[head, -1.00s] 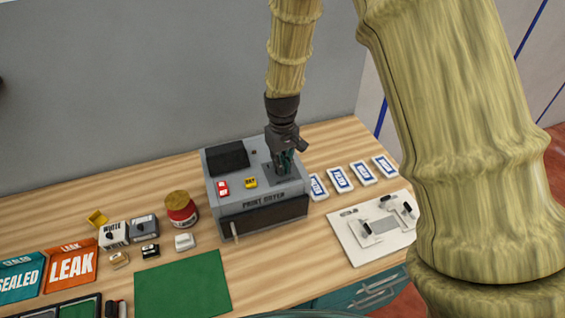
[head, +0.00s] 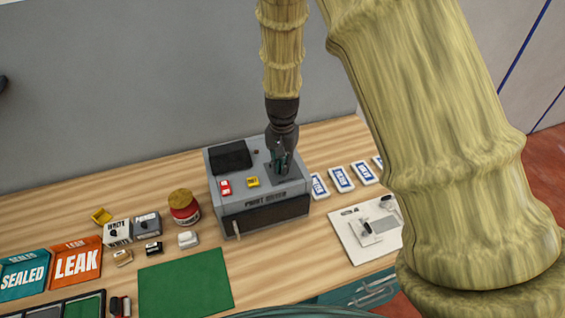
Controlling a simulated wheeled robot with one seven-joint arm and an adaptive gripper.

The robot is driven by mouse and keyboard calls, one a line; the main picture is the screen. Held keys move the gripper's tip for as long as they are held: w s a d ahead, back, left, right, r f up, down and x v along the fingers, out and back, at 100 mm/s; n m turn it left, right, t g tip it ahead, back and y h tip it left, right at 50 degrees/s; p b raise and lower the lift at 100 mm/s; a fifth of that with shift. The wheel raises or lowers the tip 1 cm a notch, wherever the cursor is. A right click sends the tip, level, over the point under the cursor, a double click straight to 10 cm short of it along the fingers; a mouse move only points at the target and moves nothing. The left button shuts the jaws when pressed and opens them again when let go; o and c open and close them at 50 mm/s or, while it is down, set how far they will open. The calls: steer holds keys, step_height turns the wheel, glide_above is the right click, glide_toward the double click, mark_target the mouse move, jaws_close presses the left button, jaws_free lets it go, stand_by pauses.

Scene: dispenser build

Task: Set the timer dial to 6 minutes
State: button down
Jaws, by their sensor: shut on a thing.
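The paint dryer (head: 262,225) is a grey box with a dark front window and a handle. It stands on the wooden bench. My gripper (head: 281,165) points down onto the right part of its top, over a darker panel (head: 290,178). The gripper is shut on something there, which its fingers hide. The timer dial itself cannot be made out, nor can its setting.
White labelled cards (head: 341,179) lie right of the dryer. A white fixture board (head: 365,249) is at the front right, partly behind my arm. A red jar (head: 184,212), a green mat (head: 186,284), and orange LEAK (head: 76,263) and teal SEALED (head: 23,277) bins are to the left.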

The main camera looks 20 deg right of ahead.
steer(key=shift+w+r+m, duration=0.1)
steer(key=shift+m, duration=0.6)
steer(key=c, duration=1.5)
jaws_free()
steer(key=shift+c, duration=0.2)
step_height(320, 180, up, 12)
steer(key=shift+d, duration=0.1)
